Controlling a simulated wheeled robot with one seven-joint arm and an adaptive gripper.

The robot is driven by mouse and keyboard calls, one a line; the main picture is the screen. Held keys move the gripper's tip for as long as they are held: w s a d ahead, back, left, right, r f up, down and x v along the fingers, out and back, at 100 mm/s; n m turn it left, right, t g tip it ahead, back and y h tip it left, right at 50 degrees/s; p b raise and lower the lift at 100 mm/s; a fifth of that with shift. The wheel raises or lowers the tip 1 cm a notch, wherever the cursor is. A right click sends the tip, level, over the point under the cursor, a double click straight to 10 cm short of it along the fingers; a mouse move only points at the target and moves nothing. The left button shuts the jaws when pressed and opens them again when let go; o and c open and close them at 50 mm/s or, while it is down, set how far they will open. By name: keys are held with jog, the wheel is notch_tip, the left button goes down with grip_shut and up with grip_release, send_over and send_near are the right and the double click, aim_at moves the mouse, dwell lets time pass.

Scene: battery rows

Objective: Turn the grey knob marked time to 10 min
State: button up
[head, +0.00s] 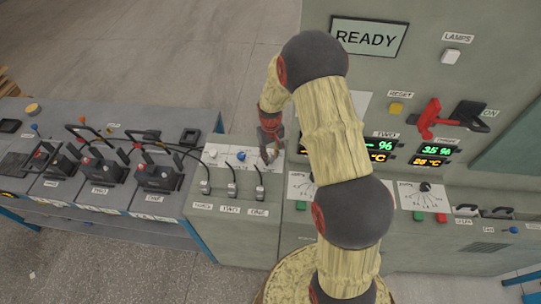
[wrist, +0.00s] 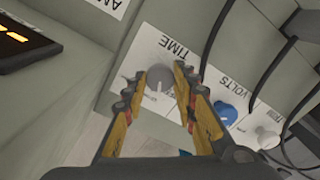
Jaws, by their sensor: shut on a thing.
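The grey time knob (wrist: 160,82) sits on a white plate (wrist: 148,50) marked TIME in the wrist view. It has a pale pointer line; the scale marks around it are too small to read. My gripper (wrist: 161,74) is shut on this knob, with one yellow finger on each side of it. In the head view my gripper (head: 268,152) is at the right end of the white knob plate on the sloping panel. The grey knob is hidden there by my gripper.
A blue knob (wrist: 225,113) marked VOLTS and a white knob (wrist: 268,138) are beside the grey one. Black cables (wrist: 283,65) run close by. In the head view, plugs (head: 232,189), displays (head: 435,150) and a red switch (head: 430,118) surround my arm.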

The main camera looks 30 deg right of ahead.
aim_at(270, 158)
jog(key=shift+m, duration=1.5)
jog(key=o, duration=1.2)
jog(key=shift+c, duration=0.2)
notch_tip(270, 158, up, 12)
